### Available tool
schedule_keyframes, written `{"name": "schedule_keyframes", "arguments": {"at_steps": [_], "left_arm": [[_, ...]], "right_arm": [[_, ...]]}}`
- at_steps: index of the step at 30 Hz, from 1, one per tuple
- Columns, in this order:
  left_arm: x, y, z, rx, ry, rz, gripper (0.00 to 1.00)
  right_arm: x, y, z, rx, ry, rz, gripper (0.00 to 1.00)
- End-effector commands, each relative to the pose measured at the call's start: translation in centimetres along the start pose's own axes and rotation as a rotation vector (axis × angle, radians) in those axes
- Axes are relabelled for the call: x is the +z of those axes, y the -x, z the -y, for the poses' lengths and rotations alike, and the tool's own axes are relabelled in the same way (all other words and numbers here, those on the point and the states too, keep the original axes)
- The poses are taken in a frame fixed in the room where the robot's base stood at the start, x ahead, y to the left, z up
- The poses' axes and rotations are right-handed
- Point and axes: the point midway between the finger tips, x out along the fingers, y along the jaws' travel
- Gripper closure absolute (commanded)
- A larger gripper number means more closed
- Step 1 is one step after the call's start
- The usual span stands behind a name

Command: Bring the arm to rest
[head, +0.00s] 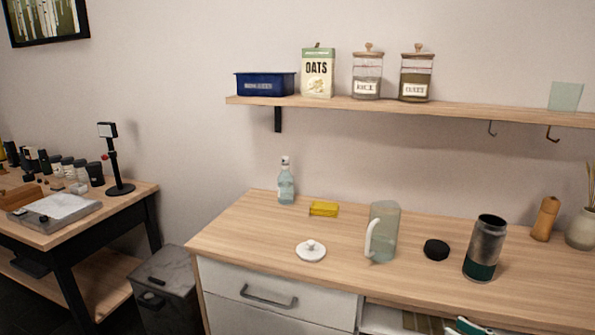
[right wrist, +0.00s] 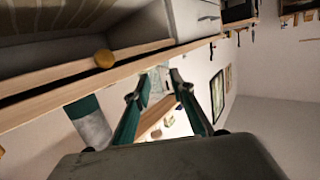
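My right gripper (head: 466,326) shows only in part at the bottom edge of the head view, in front of the counter and low by its open front. In the right wrist view, which looks upside down, its two teal fingers (right wrist: 155,84) are spread apart with nothing held between them. The pitcher and shelf show beyond the gap. My left arm and gripper are not in view. The grey tumbler with a teal base (head: 485,247) stands upright on the counter, apart from the gripper; it also shows beside the fingers in the wrist view (right wrist: 92,122).
The wooden counter (head: 230,238) holds a glass pitcher (head: 383,232), white lid (head: 311,251), black lid (head: 436,249), yellow block (head: 323,208) and bottle (head: 286,185). A shelf (head: 480,110) with jars hangs above. A side table (head: 130,195) and bin (head: 170,290) stand left.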

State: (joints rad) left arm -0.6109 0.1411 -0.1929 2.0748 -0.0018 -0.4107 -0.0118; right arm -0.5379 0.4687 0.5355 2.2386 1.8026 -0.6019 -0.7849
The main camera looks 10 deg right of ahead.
Motion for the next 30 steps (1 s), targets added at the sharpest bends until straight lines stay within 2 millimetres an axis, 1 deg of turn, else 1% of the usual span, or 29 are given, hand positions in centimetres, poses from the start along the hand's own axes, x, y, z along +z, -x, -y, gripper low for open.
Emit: {"name": "schedule_keyframes", "arguments": {"at_steps": [1,2,3,5,6,8,9,11,12,14,15,17,19,21,24,27,30], "left_arm": [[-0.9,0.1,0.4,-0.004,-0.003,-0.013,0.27],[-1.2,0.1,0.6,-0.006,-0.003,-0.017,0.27],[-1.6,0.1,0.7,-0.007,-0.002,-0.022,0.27],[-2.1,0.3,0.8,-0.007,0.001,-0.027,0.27],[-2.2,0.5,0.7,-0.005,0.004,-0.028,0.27],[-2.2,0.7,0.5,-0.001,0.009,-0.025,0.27],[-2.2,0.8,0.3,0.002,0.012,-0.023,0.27],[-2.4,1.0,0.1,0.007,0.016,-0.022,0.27],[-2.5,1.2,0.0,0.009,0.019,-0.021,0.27],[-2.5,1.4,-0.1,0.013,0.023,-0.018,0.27],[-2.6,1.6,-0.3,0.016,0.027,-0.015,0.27],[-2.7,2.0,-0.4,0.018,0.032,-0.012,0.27],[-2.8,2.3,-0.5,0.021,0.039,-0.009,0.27],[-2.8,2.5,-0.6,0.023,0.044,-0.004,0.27],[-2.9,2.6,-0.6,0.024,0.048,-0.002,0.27],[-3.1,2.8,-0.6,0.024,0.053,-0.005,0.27],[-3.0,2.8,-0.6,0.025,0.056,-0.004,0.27]], "right_arm": [[1.5,-0.1,0.3,0.017,-0.011,0.031,0.76],[2.5,-0.2,0.5,0.028,-0.017,0.052,0.76],[4.0,-0.4,0.9,0.042,-0.022,0.083,0.76],[6.5,-0.6,1.7,0.061,-0.03,0.13,0.76],[8.1,-0.7,2.3,0.075,-0.033,0.162,0.76],[10.5,-0.7,3.5,0.092,-0.035,0.21,0.76],[12.0,-0.8,4.4,0.102,-0.036,0.24,0.76],[14.2,-0.8,5.8,0.113,-0.031,0.283,0.76],[15.5,-0.8,6.9,0.12,-0.027,0.309,0.76],[17.3,-0.7,8.8,0.125,-0.017,0.345,0.76],[18.4,-0.7,10.0,0.127,-0.009,0.367,0.76],[19.8,-0.6,12.2,0.126,0.005,0.395,0.76],[21.2,-0.6,14.8,0.122,0.024,0.423,0.76],[22.2,-0.6,17.3,0.113,0.046,0.442,0.76],[23.1,-0.5,20.5,0.098,0.075,0.458,0.76],[23.6,-0.5,22.9,0.083,0.099,0.466,0.76],[23.8,-0.5,24.2,0.075,0.112,0.467,0.76]]}}
